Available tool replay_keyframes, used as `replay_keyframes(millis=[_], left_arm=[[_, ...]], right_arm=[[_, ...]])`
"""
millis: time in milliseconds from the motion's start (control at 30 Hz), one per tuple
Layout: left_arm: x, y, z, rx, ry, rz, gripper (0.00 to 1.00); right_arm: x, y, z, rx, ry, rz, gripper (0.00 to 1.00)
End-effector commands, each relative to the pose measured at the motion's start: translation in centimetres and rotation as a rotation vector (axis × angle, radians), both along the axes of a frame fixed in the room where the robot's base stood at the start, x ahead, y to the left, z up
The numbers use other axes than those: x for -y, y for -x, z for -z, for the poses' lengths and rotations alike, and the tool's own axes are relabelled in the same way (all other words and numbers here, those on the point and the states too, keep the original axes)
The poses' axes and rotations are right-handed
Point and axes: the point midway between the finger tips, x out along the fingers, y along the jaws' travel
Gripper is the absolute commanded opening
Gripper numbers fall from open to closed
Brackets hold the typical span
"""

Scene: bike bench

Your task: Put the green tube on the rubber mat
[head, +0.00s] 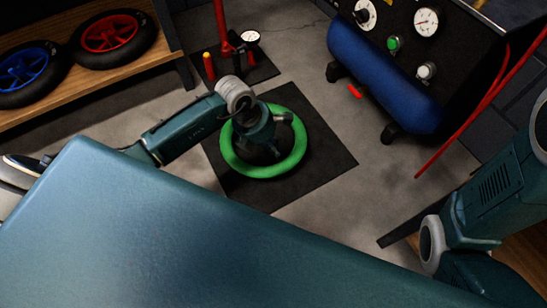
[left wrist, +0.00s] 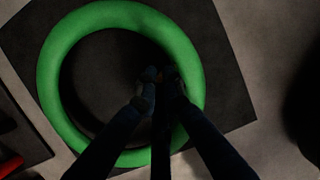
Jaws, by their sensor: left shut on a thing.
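The green tube (head: 293,157) is a bright ring over the black rubber mat (head: 328,160) on the floor. In the left wrist view the tube (left wrist: 52,75) fills the left and middle of the picture, with the dark mat (left wrist: 222,95) around it. I cannot tell whether it touches the mat or hangs just above it. My left gripper (head: 268,145) is over the tube, pointing down. Its fingers (left wrist: 160,85) come together near the tube's right inner side in the left wrist view and are shut on the tube; the contact is dark. My right gripper is out of view.
A wooden shelf with a blue-rimmed wheel (head: 22,72) and a red-rimmed wheel (head: 110,33) stands at upper left. A red floor pump (head: 222,25) stands behind the mat. A blue compressor tank (head: 380,80) is at upper right. Bare concrete surrounds the mat.

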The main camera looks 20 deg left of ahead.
Motion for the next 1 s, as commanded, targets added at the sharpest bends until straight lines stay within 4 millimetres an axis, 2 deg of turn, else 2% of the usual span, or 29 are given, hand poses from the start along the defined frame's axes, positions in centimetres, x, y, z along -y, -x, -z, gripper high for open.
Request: replay_keyframes(millis=[133,267,633,700,767,1000], left_arm=[[0.0,0.1,2.1,-0.003,0.001,-0.001,0.00],[0.1,0.0,4.1,-0.002,0.002,-0.001,0.00],[0.0,0.0,4.3,0.000,0.000,0.000,0.00],[0.0,0.0,4.3,-0.001,0.001,-0.001,0.17],[0.0,0.0,4.3,-0.001,0.001,-0.001,0.26],[0.0,0.0,4.3,-0.002,0.000,-0.001,0.26]], right_arm=[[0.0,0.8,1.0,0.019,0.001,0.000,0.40],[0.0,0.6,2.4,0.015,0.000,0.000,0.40],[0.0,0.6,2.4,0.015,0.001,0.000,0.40],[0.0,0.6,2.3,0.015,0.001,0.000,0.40],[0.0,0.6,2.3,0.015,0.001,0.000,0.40],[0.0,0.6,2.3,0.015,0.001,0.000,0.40]])
